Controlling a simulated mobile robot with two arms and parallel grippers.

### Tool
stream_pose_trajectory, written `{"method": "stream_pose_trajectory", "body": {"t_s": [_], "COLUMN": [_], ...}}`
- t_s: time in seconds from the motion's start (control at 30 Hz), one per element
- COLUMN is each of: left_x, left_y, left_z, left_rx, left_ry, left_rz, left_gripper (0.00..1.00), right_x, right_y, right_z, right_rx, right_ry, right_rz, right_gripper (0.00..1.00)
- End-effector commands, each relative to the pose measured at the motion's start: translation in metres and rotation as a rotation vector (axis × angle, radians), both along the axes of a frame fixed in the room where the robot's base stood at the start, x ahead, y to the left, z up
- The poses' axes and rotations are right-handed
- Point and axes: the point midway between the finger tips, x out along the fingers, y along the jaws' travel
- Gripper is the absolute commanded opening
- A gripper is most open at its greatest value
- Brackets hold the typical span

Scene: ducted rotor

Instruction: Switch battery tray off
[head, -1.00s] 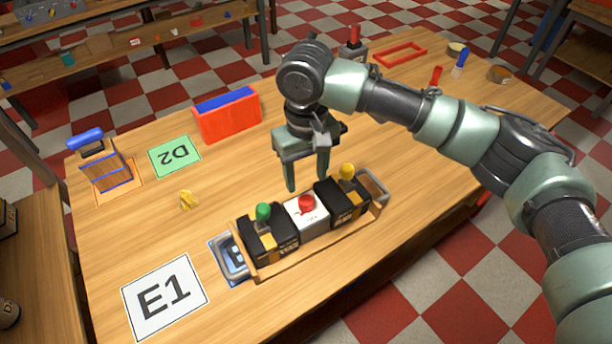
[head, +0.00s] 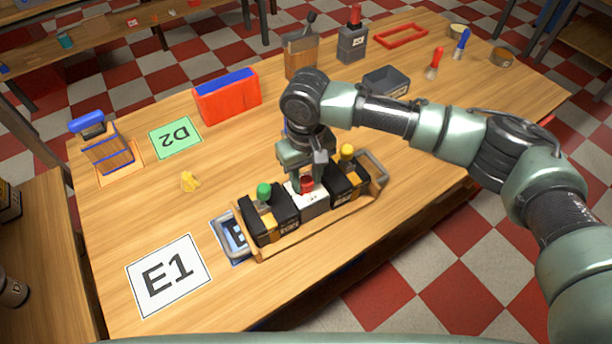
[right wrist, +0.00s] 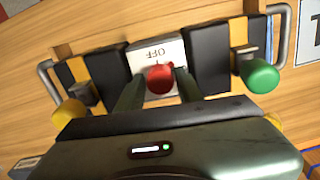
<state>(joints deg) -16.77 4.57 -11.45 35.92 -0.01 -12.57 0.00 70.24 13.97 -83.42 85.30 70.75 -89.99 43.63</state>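The battery tray (head: 335,218) is a wooden tray with metal end handles, lying on the table. It holds two black-and-yellow batteries, one with a green knob (head: 264,191) and one with a yellow knob (head: 347,151). Between them is a white switch box (head: 311,204) with a red knob (head: 307,184). In the right wrist view the box (right wrist: 152,52) shows the word OFF beside the red knob (right wrist: 160,78). My right gripper (right wrist: 157,88) is open, its fingers on either side of the red knob; contact is unclear. My left gripper is not in view.
An E1 card (head: 168,275) lies left of the tray and a green D2 card (head: 175,137) behind it.

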Motion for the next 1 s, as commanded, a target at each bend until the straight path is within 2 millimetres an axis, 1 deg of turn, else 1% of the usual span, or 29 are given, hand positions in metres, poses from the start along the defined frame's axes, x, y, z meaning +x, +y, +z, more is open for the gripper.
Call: {"method": "stream_pose_trajectory", "body": {"t_s": [0.03, 0.07, 0.1, 0.37, 0.57, 0.77, 1.0], "left_x": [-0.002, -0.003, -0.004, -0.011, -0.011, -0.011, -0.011], "left_y": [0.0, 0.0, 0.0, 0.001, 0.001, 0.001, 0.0], "left_z": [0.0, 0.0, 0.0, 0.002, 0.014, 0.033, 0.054], "left_rx": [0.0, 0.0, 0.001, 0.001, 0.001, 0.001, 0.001], "left_ry": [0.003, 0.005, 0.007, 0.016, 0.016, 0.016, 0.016], "left_rz": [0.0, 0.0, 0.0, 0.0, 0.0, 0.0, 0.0], "left_gripper": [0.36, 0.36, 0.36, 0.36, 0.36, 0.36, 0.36], "right_x": [0.0, 0.0, 0.0, 0.0, -0.001, -0.001, -0.001], "right_y": [0.0, 0.0, 0.0, 0.0, 0.0, 0.0, 0.0], "right_z": [0.0, 0.0, 0.0, 0.001, 0.003, 0.005, 0.004], "right_rx": [0.0, 0.0, 0.0, 0.0, 0.0, 0.001, 0.002], "right_ry": [0.0, 0.0, 0.0, 0.0, 0.002, 0.004, 0.003], "right_rz": [0.0, 0.0, 0.0, 0.015, 0.088, 0.233, 0.457], "right_gripper": [0.19, 0.1, 0.0, 0.0, 0.0, 0.0, 0.0]}}
